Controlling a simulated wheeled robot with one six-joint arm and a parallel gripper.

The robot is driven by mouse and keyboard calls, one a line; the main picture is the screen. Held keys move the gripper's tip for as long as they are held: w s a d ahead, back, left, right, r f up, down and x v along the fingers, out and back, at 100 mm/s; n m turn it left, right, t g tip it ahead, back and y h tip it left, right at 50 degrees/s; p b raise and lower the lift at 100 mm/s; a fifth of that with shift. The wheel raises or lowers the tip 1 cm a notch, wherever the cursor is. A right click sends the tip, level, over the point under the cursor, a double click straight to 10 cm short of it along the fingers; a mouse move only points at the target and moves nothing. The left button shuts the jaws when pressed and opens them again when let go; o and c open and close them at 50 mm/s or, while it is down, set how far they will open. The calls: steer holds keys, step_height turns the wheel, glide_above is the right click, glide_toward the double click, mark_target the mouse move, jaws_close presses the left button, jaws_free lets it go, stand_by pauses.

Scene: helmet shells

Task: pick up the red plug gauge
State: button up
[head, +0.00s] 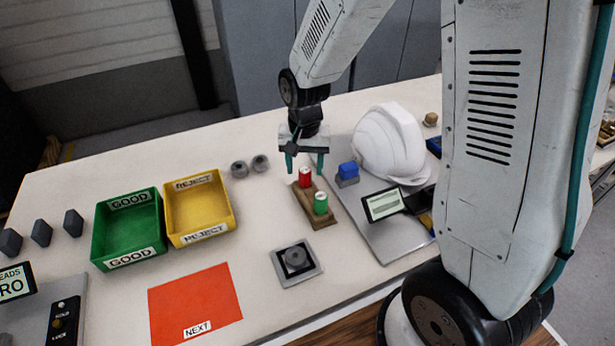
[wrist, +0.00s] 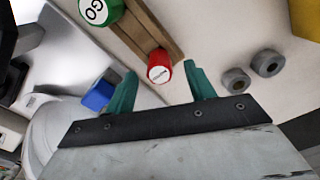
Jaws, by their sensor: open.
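The red plug gauge (head: 305,178) stands upright in the far end of a wooden holder (head: 316,208), with the green gauge (head: 320,203) at the near end. My gripper (head: 305,168) is open, with teal fingers pointing down, above the holder's far end. In the wrist view the red gauge (wrist: 159,68) shows its pale labelled top between and just beyond the two fingertips of my gripper (wrist: 161,70). Nothing is held. Whether the fingers are level with the gauge is hard to tell.
A blue-topped block (head: 348,172) and a white helmet shell (head: 390,145) stand right of the holder. Two grey rings (head: 249,166) lie to the left. The yellow REJECT bin (head: 198,210) and green GOOD bin (head: 128,230) stand farther left. A grey fixture (head: 296,262) sits in front.

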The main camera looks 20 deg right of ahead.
mark_target(305, 170)
steer(key=shift+f, duration=1.5)
steer(key=c, duration=0.9)
steer(key=shift+r, duration=0.1)
